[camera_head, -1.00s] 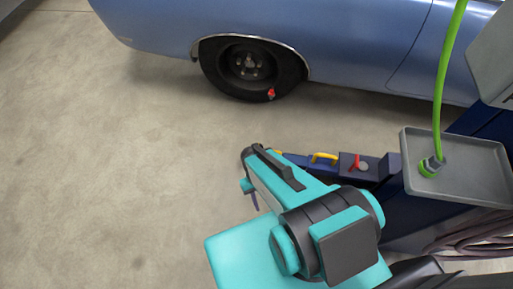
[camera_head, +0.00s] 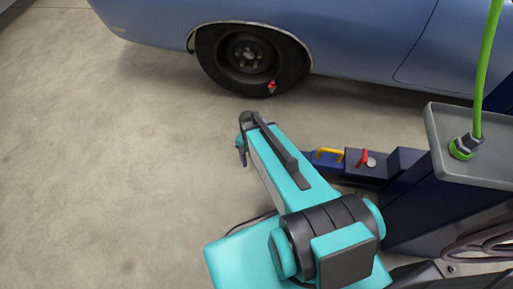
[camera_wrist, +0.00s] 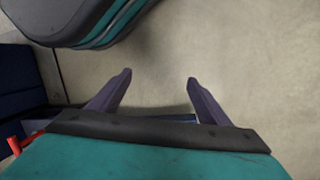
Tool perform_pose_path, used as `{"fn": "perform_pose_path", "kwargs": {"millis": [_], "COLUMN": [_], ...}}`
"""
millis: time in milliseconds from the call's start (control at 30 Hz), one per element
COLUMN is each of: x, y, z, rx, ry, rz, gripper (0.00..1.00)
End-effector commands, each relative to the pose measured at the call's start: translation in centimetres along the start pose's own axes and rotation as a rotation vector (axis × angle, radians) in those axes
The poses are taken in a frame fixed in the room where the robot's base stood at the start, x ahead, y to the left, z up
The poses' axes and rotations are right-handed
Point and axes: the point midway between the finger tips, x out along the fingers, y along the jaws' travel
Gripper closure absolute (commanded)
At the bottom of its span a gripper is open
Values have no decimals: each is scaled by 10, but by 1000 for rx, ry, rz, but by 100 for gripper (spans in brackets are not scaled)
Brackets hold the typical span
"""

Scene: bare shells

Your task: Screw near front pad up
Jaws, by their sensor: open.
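In the head view, a dark blue lift arm (camera_head: 323,163) lies low in front of the car. It carries a yellow handle (camera_head: 329,153), a red handle (camera_head: 363,157) and a small grey round piece (camera_head: 371,162), which may be the pad; I cannot tell for sure. My gripper (camera_head: 242,153) is left of the lift arm, pointing down over bare floor, touching nothing I can see. In the wrist view my gripper (camera_wrist: 158,78) shows two spread, empty fingers with floor between them. A red piece (camera_wrist: 14,145) shows at the lower left there.
A blue car (camera_head: 350,40) stands at the back, its wheel (camera_head: 246,60) bearing a small red item. A grey tray (camera_head: 480,165) with a green hose (camera_head: 487,70) is at the right, by the dark blue lift post (camera_head: 415,215). The left floor is clear.

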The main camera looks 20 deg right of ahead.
Motion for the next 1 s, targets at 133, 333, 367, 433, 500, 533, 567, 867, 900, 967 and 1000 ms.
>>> {"fn": "perform_pose_path", "kwargs": {"millis": [133,333,367,433,500,533,567,867,900,967,1000], "x": [3,-6,-8,-12,-17,-19,-21,-44,-46,-48,-50], "y": [-22,-44,-47,-53,-59,-61,-63,-76,-76,-76,-76], "z": [-36,-78,-85,-99,-114,-120,-126,-169,-172,-175,-176], "rx": [191,453,492,584,674,713,752,1053,1074,1097,1107], "ry": [27,52,55,60,63,65,65,62,61,59,59], "rz": [-41,-100,-110,-132,-154,-165,-174,-257,-262,-268,-270], "gripper": [29,29,29,29,29,29,29,29,29,29,29]}}
